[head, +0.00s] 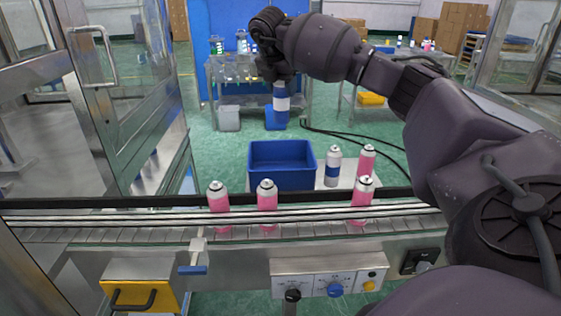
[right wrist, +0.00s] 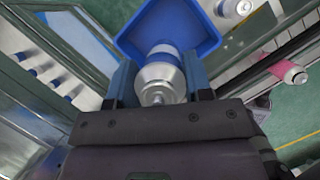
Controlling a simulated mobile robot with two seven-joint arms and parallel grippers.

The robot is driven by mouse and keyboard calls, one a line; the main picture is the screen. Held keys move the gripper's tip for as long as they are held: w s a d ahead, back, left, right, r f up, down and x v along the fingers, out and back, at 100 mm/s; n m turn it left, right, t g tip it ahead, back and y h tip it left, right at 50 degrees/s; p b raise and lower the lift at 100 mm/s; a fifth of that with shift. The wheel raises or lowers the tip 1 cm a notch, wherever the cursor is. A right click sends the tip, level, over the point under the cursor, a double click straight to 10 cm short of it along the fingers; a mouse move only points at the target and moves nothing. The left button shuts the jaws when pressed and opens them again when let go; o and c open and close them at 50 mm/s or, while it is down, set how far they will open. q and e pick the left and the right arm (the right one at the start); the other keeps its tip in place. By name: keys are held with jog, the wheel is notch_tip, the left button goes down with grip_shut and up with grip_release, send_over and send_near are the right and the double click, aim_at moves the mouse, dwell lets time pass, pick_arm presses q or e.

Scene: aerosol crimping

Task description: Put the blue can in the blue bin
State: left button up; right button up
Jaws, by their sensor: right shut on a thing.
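My right gripper (head: 281,80) is shut on a blue can (head: 281,103) with a white band, held upright in the air. In the head view the can appears above and behind the blue bin (head: 282,181). In the right wrist view the can (right wrist: 160,75) sits between the two fingers (right wrist: 160,88), with the bin (right wrist: 205,27) below it. The visible bin floor looks empty. Another blue and white can (head: 333,168) stands just right of the bin. My left gripper is not in view.
Pink cans (head: 218,195) stand along the conveyor (head: 150,222) in front of the bin. Another pink can (head: 366,160) stands behind it, near the second blue can. A glass door (head: 125,90) is at the left. A bench with bottles (head: 245,70) is at the back.

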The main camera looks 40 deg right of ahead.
notch_tip(320, 180, down, 18)
jog(key=shift+f, duration=0.15)
dwell(0.5)
jog(key=shift+f, duration=0.2)
jog(key=o, duration=1.1)
jog(key=shift+c, duration=0.2)
jog(key=shift+o, duration=0.5)
jog(key=shift+r, duration=0.1)
